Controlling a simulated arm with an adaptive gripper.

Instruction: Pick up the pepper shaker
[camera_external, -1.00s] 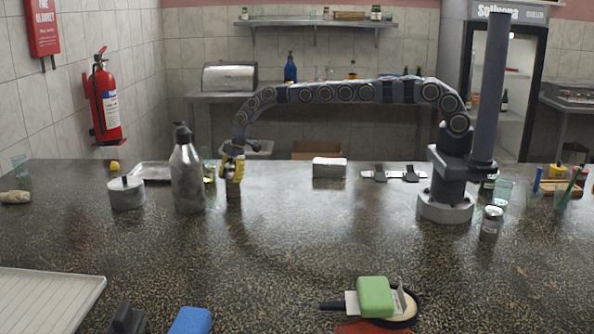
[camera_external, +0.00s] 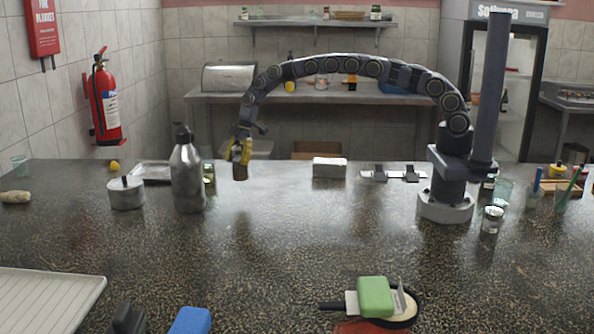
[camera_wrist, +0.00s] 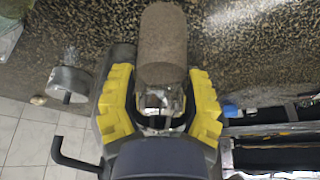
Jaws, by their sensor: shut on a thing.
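My gripper (camera_external: 241,154) has yellow fingers and is shut on the pepper shaker (camera_external: 240,173), a small brownish cylinder. The shaker hangs upright below the fingers, raised above the speckled counter (camera_external: 300,240). In the wrist view my gripper (camera_wrist: 162,105) has one yellow finger on each side of the shaker (camera_wrist: 162,50). Its brown body extends past the fingertips and its shiny, clear-looking end lies between them. The fingers hide part of the shaker in the external view.
A metal bottle (camera_external: 187,175) stands close left of the gripper, with a lidded metal pot (camera_external: 126,193) farther left. A metal box (camera_external: 329,168) stands to the right. A green block (camera_external: 375,296) sits near the front edge.

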